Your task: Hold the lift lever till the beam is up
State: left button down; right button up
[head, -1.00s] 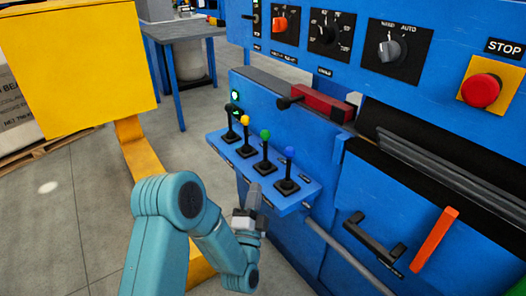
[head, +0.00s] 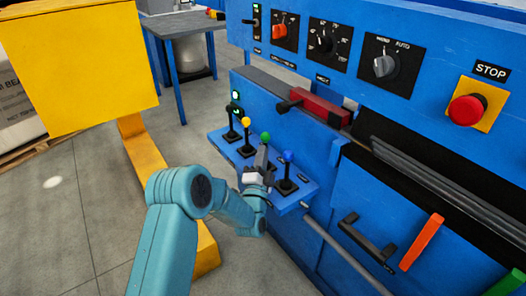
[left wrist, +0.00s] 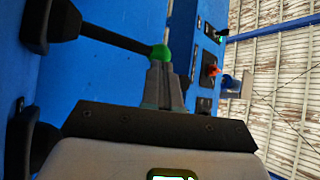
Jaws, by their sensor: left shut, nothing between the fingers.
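Several levers stand in a row on a blue ledge (head: 218,142) of the blue machine. Their knobs include a yellow one (head: 246,121), a green one (head: 265,136) and a blue one (head: 288,156). The labels are too small to show which is the lift lever. My left gripper (head: 262,156) is shut and empty at the green-knobbed lever, partly hiding its stem. In the left wrist view, the green knob (left wrist: 160,52) is just beyond the fingertips (left wrist: 164,64); contact is unclear. The beam cannot be told apart surely. My right gripper is not in view.
Rotary switches (head: 322,42) and a red stop button (head: 467,109) are on the panel above. A red block with a black handle (head: 318,107) sits behind the levers. A yellow box (head: 82,65) stands left on a yellow post. Grey floor (head: 60,220) lies open at left.

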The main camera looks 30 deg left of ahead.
pick_arm(q)
jog(key=shift+x, duration=0.8)
jog(key=shift+w, duration=0.1)
jog(key=shift+w+d+r+m+h, duration=0.15)
jog(key=shift+w+r+m+h, duration=0.1)
jog(key=shift+w+m+h, duration=0.2)
jog(key=shift+w+d+m+g+h, duration=0.2)
jog(key=shift+w+m+g+h, duration=0.2)
jog(key=shift+w, duration=0.1)
jog(key=shift+y, duration=0.25)
dwell(1.4)
